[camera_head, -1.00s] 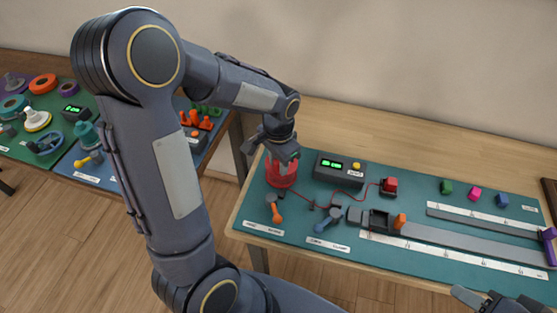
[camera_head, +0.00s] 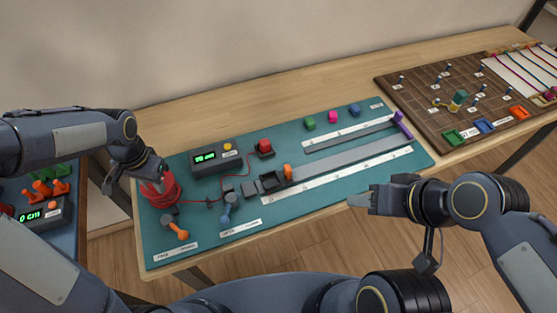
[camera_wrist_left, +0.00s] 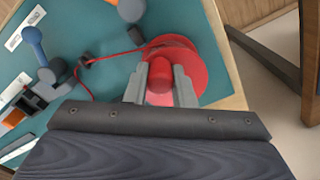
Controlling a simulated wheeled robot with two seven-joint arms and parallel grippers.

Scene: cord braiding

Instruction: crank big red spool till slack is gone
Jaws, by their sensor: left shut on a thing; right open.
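The big red spool (camera_head: 160,190) stands at the left end of the teal mat; it also shows in the left wrist view (camera_wrist_left: 195,58). My left gripper (camera_head: 152,176) is over it. In the left wrist view its fingers (camera_wrist_left: 160,85) are shut on the spool's red crank knob (camera_wrist_left: 159,72). A red cord (camera_wrist_left: 112,55) runs from the spool through a small dark guide (camera_wrist_left: 87,60) and curves loosely beyond it.
A grey box with a green display (camera_head: 212,158) stands behind the spool. An orange-handled lever (camera_head: 178,232) and a blue-handled lever (camera_head: 228,208) are near it. A long grey track (camera_head: 350,155) fills the right half. A brown pegboard (camera_head: 430,95) lies further right.

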